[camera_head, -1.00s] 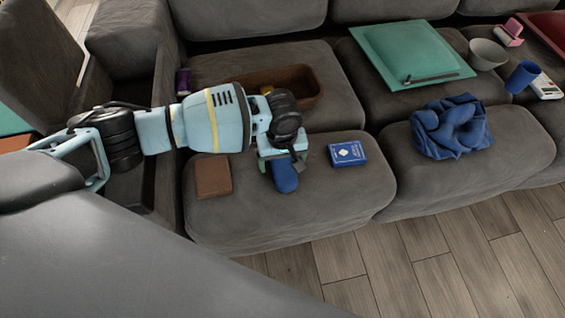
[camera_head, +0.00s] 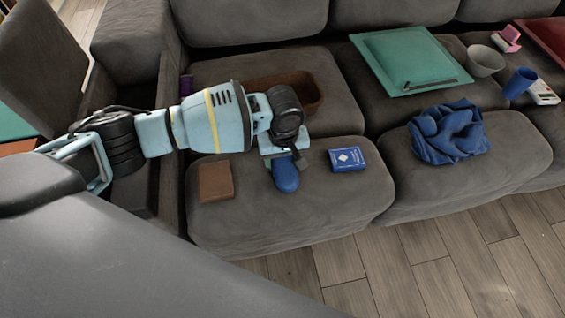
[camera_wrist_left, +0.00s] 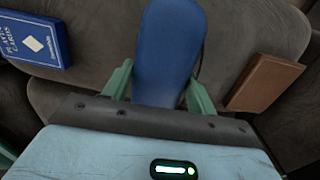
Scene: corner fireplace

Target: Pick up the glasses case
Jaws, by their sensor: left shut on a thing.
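The blue glasses case (camera_head: 286,176) is at the front sofa seat on the left, below my left gripper (camera_head: 283,160). In the left wrist view the case (camera_wrist_left: 170,50) sits between the two green fingers, and the left gripper (camera_wrist_left: 166,85) is shut on it. Its near end is hidden by the gripper body. I cannot tell whether the case still touches the cushion. My right gripper is not in view.
A blue card box (camera_head: 346,159) lies right of the case and a brown wallet-like object (camera_head: 215,181) left of it. A brown tray (camera_head: 312,92) is behind my arm.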

